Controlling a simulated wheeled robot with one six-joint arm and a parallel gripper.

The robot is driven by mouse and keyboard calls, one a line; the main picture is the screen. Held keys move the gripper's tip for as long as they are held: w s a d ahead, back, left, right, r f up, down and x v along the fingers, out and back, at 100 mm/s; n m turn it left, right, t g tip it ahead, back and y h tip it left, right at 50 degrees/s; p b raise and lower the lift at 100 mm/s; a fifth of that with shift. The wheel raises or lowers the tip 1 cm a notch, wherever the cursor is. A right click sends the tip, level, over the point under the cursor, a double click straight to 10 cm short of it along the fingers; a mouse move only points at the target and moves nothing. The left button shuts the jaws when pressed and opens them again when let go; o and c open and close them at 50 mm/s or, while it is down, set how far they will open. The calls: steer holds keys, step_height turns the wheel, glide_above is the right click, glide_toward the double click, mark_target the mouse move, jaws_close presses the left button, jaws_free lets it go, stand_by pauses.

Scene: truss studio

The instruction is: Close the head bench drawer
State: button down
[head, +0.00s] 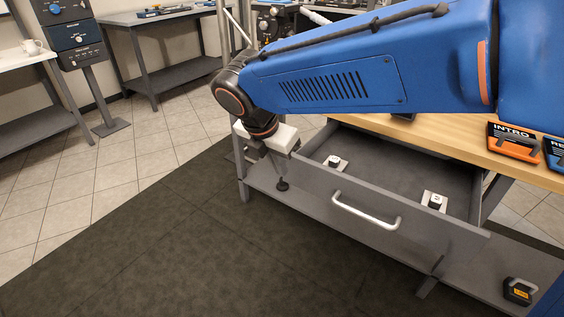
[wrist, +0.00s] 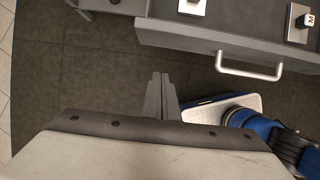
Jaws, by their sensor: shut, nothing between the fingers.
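The bench drawer is pulled open under the wooden bench top, with its grey front (head: 310,187) standing out from the bench. Its silver bar handle (head: 365,212) also shows in the wrist view (wrist: 250,68) at the upper right. Inside the drawer lie two pale square plates (head: 335,163) with small cubes on them. My gripper (head: 282,184) hangs near the drawer's left front corner, left of the handle. In the wrist view my gripper's fingers (wrist: 162,78) are together and empty, over the dark floor and apart from the handle.
The bench's wooden top (head: 400,128) holds an orange INTRO box (head: 515,142) at the right. A lower grey shelf (head: 262,180) runs beneath the drawer, with a black-and-yellow item (head: 519,291) at right. Dark floor matting (head: 200,240) in front is clear.

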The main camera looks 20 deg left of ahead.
mark_target(294, 171)
steer(key=w+f, duration=0.1)
steer(key=f, duration=0.1)
steer(key=w+d+f, duration=0.1)
steer(key=w+f, duration=0.3)
steer(key=shift+d+f, duration=0.25)
steer(key=shift+d, duration=0.15)
steer(key=shift+w+d, duration=0.2)
steer(key=shift+w, duration=0.4)
steer(key=shift+w, duration=0.1)
steer(key=w+d, duration=0.3)
steer(key=w, duration=0.5)
steer(key=w+d, duration=0.3)
steer(key=w, duration=0.5)
steer(key=w+d, duration=0.3)
steer(key=w, duration=0.5)
steer(key=shift+w, duration=0.2)
steer(key=shift+w+d+r, duration=0.1)
steer(key=shift+w, duration=0.2)
steer(key=shift+w+r, duration=0.1)
